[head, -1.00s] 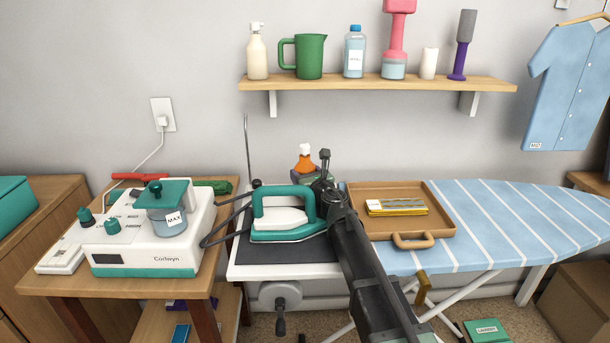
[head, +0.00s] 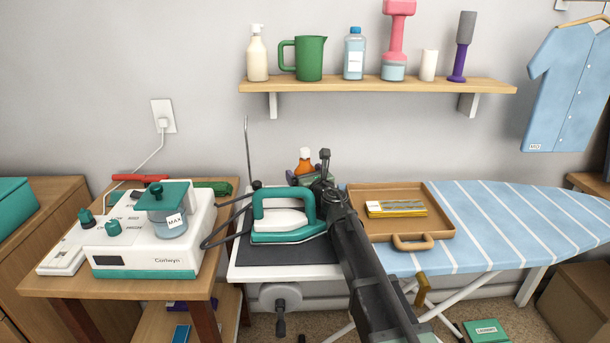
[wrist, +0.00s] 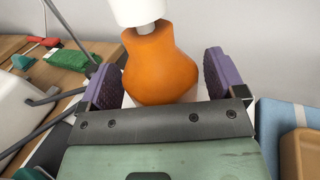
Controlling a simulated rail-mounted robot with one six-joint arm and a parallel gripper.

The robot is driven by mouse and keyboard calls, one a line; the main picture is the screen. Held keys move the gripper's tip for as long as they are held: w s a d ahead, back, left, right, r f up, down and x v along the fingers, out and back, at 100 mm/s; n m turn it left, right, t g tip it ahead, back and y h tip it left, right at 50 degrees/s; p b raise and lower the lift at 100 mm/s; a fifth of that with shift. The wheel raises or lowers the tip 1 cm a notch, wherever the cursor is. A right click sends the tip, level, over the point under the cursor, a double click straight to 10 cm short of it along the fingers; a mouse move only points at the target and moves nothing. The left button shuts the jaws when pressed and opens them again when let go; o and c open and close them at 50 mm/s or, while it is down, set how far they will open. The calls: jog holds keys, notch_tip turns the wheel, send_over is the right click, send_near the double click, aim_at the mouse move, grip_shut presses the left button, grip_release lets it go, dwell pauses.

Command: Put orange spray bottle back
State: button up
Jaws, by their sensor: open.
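The orange spray bottle (head: 304,167) with a white top stands upright behind the iron, at the back of the ironing station. Its lower part is hidden in the head view by my gripper and arm. In the wrist view the bottle's orange body (wrist: 162,65) lies between the two purple finger pads of my gripper (wrist: 160,82). The gripper is open, with a gap showing on each side of the bottle. What the bottle's base rests on is hidden.
A teal and white iron (head: 285,220) stands just in front. A brown tray (head: 365,230) with a yellow packet is to the right on the striped ironing board (head: 510,215). A white steam unit (head: 150,235) is left. The wall shelf (head: 375,84) holds several containers.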

notch_tip(320, 180, up, 19)
jog(key=p, duration=1.8)
jog(key=s+d+f+m+g+h, duration=0.2)
jog(key=s+d+f+m+h, duration=0.25)
jog(key=d+m+h, duration=0.65)
jog(key=s+d+f+m+g+h, duration=0.25)
jog(key=s+d+f+m, duration=0.4)
jog(key=m, duration=1.15)
jog(key=s+d+f+m+g+y, duration=0.2)
jog(key=s+m+g, duration=0.3)
jog(key=s, duration=0.7)
jog(key=s+d+f+m+g+y, duration=0.2)
jog(key=s+m+g, duration=0.4)
jog(key=s, duration=0.6)
jog(key=shift+s+d+f+m+y, duration=0.25)
jog(key=shift+d+f+m+y, duration=0.1)
jog(key=shift+d+f+m, duration=0.7)
jog(key=shift+a+f, duration=0.15)
